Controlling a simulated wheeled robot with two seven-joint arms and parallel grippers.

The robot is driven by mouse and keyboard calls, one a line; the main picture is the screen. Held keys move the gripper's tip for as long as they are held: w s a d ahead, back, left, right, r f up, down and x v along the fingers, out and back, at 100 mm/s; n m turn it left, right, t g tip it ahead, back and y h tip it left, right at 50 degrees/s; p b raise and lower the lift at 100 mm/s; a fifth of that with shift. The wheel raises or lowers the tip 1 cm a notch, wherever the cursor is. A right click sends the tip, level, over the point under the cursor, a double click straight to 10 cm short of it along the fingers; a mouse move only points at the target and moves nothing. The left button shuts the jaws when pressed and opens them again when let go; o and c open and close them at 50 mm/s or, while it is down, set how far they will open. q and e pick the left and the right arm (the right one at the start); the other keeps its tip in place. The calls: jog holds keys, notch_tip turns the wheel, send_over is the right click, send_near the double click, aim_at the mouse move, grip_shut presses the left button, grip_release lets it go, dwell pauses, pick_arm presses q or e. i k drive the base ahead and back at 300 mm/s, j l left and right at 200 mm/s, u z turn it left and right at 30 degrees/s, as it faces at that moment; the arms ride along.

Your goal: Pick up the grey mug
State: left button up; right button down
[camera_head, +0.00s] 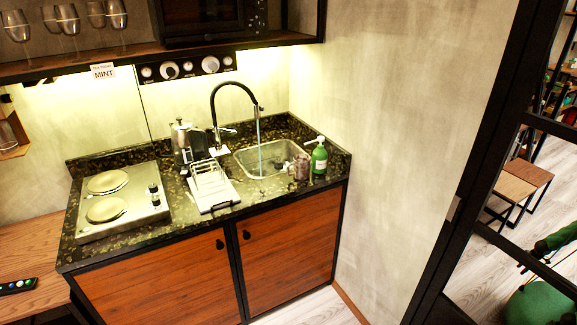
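A small greyish-pink, mug-like cup (301,167) stands on the dark stone counter at the right front edge of the sink, just left of a green bottle. It is small in the picture, and I cannot tell for sure that it is the grey mug. No other mug is clear to me. Neither of my grippers is in view.
The sink (246,160) has a tall black tap (213,100) with water running. A green pump bottle (320,156), a dish rack (210,184) and a two-plate hob (122,200) share the counter (190,222). A shelf (150,53) overhangs. A black-framed glass door (470,170) stands right.

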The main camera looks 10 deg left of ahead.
aim_at(301, 163)
jog(key=i+j+u, duration=0.3)
jog(key=i, duration=0.25)
jog(key=i+j+u, duration=0.1)
jog(key=i+u, duration=0.25)
jog(key=i, duration=0.2)
